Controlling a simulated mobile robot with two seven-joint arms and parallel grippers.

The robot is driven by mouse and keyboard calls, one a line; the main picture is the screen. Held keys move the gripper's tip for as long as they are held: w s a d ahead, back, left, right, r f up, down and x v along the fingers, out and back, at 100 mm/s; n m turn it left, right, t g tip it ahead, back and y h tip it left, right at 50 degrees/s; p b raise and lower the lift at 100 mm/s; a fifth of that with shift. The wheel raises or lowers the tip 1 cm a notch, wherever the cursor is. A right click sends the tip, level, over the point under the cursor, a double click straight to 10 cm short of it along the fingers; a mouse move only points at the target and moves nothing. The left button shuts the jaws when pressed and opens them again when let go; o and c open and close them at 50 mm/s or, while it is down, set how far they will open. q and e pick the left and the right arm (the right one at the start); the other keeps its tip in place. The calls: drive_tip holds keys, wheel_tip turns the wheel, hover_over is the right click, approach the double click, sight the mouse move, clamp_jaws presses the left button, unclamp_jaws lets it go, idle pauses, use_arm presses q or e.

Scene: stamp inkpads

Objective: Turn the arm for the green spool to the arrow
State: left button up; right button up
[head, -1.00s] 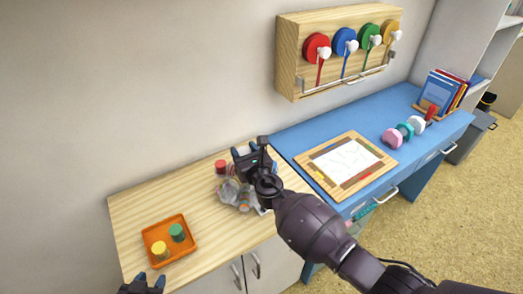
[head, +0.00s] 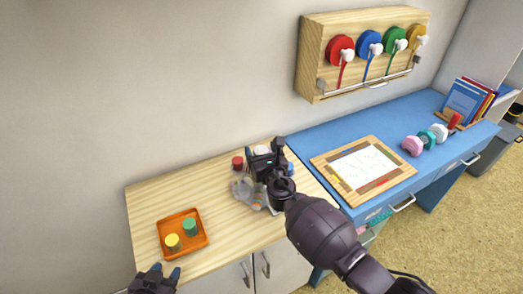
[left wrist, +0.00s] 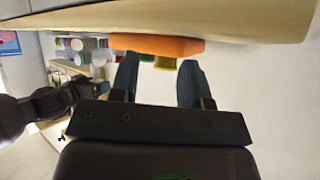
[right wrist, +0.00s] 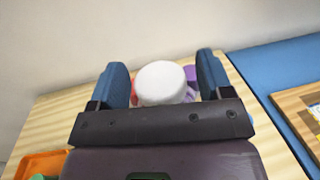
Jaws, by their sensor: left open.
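The green spool (head: 394,40) hangs third from the left on the wooden wall rack (head: 312,57). A white knob-like part (head: 401,45) sits on its front, and a green strand hangs below it. I cannot make out an arrow. My right gripper (head: 264,158) is over the jars on the wooden cabinet, well below the rack. In the right wrist view its fingers (right wrist: 163,72) are open, with a white round lid (right wrist: 162,84) showing between them. My left gripper (head: 157,272) is open and empty in front of the orange tray, seen in the left wrist view (left wrist: 158,72).
Red, blue and yellow spools share the rack, above a metal bar (head: 360,86). The orange tray (head: 164,227) holds a yellow and a green piece. The blue desk (head: 310,148) carries a framed sheet (head: 344,191), coloured round pieces and books (head: 462,100).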

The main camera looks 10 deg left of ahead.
drive_tip(key=shift+r, duration=0.1)
drive_tip(key=p+v, duration=0.2)
drive_tip(key=v, duration=0.8)
drive_tip(key=shift+s+d, duration=0.2)
drive_tip(key=shift+s, duration=0.15)
drive_tip(key=shift+m, duration=0.3)
